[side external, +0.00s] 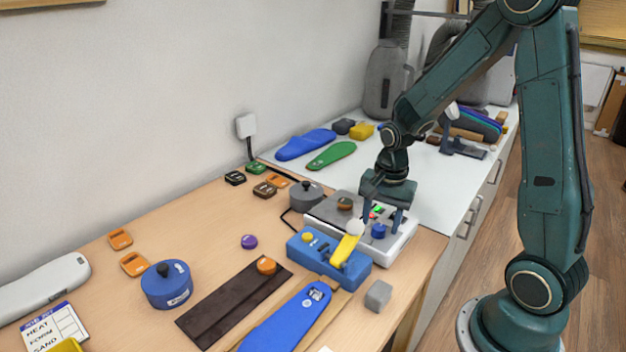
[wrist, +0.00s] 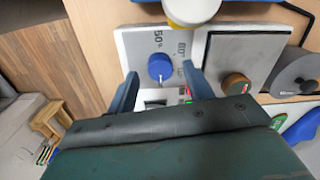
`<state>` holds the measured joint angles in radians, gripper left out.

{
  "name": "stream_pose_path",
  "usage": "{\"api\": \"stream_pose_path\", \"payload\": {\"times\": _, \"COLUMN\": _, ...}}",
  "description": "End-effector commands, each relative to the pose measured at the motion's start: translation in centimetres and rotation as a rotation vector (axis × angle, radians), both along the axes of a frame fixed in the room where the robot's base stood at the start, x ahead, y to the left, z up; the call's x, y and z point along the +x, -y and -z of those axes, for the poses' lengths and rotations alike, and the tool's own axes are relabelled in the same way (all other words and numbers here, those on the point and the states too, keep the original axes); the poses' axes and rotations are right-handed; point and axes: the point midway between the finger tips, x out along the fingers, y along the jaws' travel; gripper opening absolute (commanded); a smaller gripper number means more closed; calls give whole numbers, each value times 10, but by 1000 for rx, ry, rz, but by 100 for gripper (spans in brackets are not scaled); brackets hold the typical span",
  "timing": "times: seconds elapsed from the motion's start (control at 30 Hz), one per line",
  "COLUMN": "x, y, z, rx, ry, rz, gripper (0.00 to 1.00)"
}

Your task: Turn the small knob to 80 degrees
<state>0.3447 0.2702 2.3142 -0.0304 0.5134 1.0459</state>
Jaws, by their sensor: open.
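The small blue knob (side external: 378,231) stands on the light front panel of a hot-plate unit (side external: 404,238). It also shows in the wrist view (wrist: 160,67), with a short white mark at its lower edge. Printed marks lie around it; I read 50° and 60°, and a mark farther right is partly covered by a finger. My gripper (side external: 382,222) points down over the panel, open. In the wrist view its fingertips (wrist: 160,75) stand on either side of the knob, with visible gaps. I cannot tell how deep they reach beside it.
A brown-topped knob (side external: 345,204) sits on the grey plate behind. A blue press (side external: 330,258) with a yellow lever (side external: 345,249) and a pale ball (side external: 355,227) stands close on the left. A grey block (side external: 378,296) lies in front. A grey lidded pot (side external: 306,196) stands behind.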

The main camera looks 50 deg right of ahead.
Motion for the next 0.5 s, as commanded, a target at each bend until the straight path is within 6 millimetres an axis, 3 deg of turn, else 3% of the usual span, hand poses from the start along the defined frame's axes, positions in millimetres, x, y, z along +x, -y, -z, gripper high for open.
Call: {"api": "stream_pose_path", "payload": {"times": 0.5, "x": 0, "y": 0, "z": 11, "rx": 0, "ry": 0, "rz": 0, "gripper": 51}}
